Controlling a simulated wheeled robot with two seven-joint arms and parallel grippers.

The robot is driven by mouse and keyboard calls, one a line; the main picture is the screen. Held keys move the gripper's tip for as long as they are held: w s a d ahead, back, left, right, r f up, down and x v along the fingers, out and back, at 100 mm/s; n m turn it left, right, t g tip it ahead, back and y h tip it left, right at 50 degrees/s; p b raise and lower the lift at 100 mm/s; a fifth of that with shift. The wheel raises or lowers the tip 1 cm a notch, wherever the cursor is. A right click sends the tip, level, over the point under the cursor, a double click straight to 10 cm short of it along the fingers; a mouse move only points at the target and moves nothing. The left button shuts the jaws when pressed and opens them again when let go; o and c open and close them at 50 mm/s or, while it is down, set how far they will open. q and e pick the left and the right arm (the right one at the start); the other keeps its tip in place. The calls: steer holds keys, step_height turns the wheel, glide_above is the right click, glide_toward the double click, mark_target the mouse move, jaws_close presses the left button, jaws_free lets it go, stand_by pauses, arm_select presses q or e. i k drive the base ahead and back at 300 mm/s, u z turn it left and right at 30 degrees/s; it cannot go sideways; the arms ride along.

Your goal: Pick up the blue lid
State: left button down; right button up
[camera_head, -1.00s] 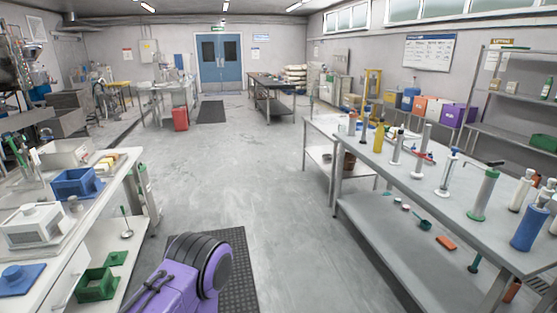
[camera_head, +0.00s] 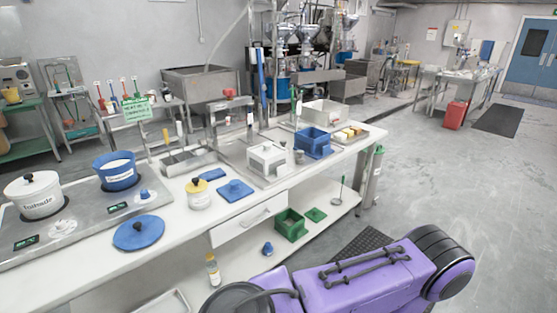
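A round blue lid (camera_head: 138,233) with a dark knob lies flat near the front edge of the white counter. A square blue lid (camera_head: 235,190) with a small raised knob lies farther right on the same counter, left of the white box-shaped unit. I cannot tell from the picture which of the two the task means. A blue pot (camera_head: 118,172) with pale contents stands without a lid behind the round lid. Neither of my grippers is in view. A purple part of me fills the lower right of the picture.
A white pot (camera_head: 35,197) with a black-knobbed lid stands at the left. A jar with a yellow lid (camera_head: 198,194) stands between the two blue lids. A white box-shaped unit (camera_head: 268,161) and a blue bin (camera_head: 313,143) are farther right. Green containers (camera_head: 291,225) sit on the lower shelf.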

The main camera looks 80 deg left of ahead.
mark_target(138, 232)
steer(key=u, duration=3.8)
steer(key=i, duration=0.2)
steer(key=u, duration=0.05)
